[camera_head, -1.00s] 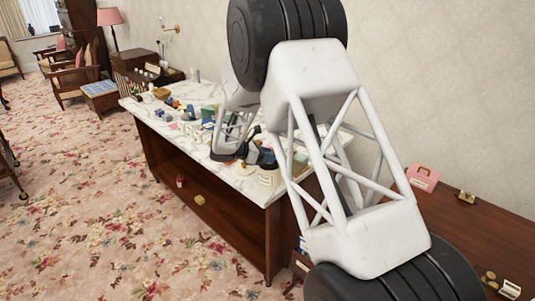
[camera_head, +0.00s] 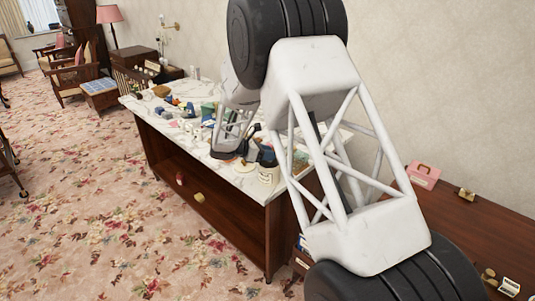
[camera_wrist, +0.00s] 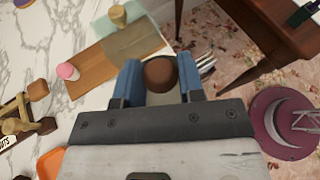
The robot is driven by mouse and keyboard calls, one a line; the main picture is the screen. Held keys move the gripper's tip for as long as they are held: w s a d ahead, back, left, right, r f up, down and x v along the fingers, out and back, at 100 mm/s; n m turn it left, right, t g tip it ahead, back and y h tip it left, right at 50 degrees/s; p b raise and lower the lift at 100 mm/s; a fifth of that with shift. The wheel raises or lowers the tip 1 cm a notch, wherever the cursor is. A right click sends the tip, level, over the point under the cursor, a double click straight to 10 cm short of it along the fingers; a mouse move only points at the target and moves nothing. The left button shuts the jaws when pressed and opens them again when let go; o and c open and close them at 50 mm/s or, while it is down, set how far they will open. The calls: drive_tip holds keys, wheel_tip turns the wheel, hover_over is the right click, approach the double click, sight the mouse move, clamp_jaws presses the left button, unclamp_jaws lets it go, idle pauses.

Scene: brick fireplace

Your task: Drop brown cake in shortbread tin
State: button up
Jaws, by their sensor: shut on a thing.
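The brown cake (camera_wrist: 160,74) is a small, rounded brown piece in the wrist view. My gripper (camera_wrist: 158,82) is shut on it, with a blue finger on each side. In the head view my gripper (camera_head: 228,153) is dark and low over the near part of the marble-topped table, and the cake is hidden. A cream cylinder (camera_head: 268,175) stands near the table's front corner in the head view. I cannot tell which is the shortbread tin.
Left of my gripper in the wrist view are a wooden board (camera_wrist: 93,80), a pink-topped piece (camera_wrist: 68,71), a wooden stand (camera_wrist: 22,120) and an orange item (camera_wrist: 52,163). Several small objects crowd the marble top (camera_head: 210,165). A pink box (camera_head: 424,175) sits on the right-hand table.

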drive_tip(key=o, duration=1)
drive_tip(key=shift+r, duration=0.1)
drive_tip(key=shift+r, duration=2.4)
